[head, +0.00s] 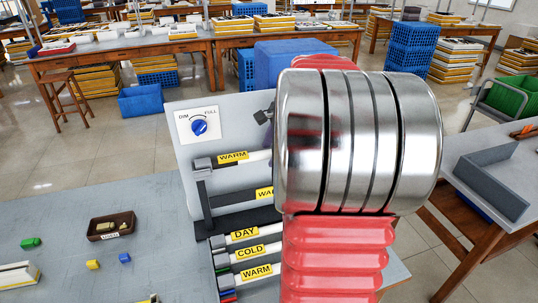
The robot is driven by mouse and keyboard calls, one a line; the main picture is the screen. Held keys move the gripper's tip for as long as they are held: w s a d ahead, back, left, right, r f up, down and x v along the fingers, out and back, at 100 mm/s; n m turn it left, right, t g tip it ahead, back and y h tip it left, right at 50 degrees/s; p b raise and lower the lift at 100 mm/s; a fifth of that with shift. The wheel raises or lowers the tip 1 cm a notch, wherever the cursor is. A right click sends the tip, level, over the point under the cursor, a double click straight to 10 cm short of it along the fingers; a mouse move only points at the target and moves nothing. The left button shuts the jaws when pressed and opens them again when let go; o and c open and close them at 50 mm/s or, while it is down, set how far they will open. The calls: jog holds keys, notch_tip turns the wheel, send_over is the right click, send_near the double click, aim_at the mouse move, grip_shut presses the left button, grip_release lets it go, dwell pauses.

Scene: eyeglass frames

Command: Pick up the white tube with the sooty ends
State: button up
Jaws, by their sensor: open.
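Several white tubes with yellow labels lie by a grey panel. The top tube, marked WARM (233,157), has its left end at a dark grey holder (203,164). Below it is a tube whose label shows only "WA" (265,193). Lower down are tubes marked DAY (245,234), COLD (250,253) and WARM (257,272). Their right ends are hidden behind my red and silver arm.
The panel (180,160) carries a blue DIM–FULL knob (199,127). On the grey table (60,205) are a brown tray (111,224), green block (31,243), yellow block (93,264) and blue block (125,257). A grey open box (490,185) stands on the right table.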

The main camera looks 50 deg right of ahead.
grip_shut()
dwell(0.6)
